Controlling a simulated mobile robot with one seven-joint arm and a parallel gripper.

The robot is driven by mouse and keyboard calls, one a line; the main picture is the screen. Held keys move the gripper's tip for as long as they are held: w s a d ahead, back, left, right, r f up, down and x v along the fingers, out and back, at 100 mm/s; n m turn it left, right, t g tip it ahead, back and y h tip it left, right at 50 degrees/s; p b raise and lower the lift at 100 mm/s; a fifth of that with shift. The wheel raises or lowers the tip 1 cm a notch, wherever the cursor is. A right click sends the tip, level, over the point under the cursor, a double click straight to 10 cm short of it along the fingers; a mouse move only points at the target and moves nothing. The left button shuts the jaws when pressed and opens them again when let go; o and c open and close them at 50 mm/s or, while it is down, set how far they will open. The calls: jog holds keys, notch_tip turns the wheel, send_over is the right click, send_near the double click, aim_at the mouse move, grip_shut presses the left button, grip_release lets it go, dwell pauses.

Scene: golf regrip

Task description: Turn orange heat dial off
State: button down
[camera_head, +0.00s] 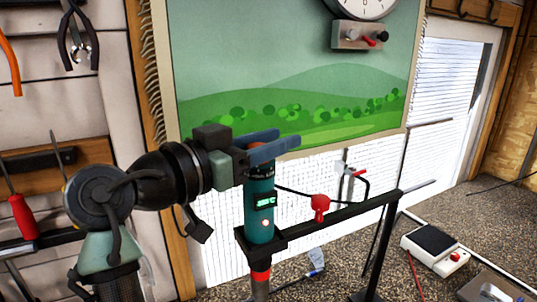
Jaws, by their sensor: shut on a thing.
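A teal cylindrical heat tool (259,212) with a small lit display (264,201) stands upright in a black holder (262,240). The orange dial (256,145) is at its top, only a sliver of it showing. My gripper (272,148) comes in from the left with its blue fingers at the top of the tool, shut on the dial. The fingers hide most of the dial, so its setting cannot be seen. The display digits are too small to read surely.
A black bar (345,213) with a red clamp knob (320,207) runs right from the holder. A scale (434,248) sits on the speckled surface at right. Pliers (79,40) and a red screwdriver (22,215) hang at left. A landscape picture (290,60) is behind.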

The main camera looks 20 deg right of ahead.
jog(key=shift+s+d+m+g, duration=0.1)
jog(key=shift+s+m+g, duration=0.25)
jog(key=shift+m+g, duration=1.25)
jog(key=shift+s+a+m+g, duration=0.1)
jog(key=shift+s+m+g, duration=0.2)
jog(key=shift+m+g, duration=1.25)
jog(key=shift+s+d+m+g, duration=0.1)
jog(key=shift+s+m+g, duration=0.35)
jog(key=shift+g, duration=2.2)
jog(key=shift+f+m+g+p, duration=0.1)
jog(key=shift+m+g+p, duration=0.3)
jog(key=shift+g, duration=0.1)
jog(key=shift+c, duration=2.4)
grip_release()
jog(key=shift+w, duration=0.1)
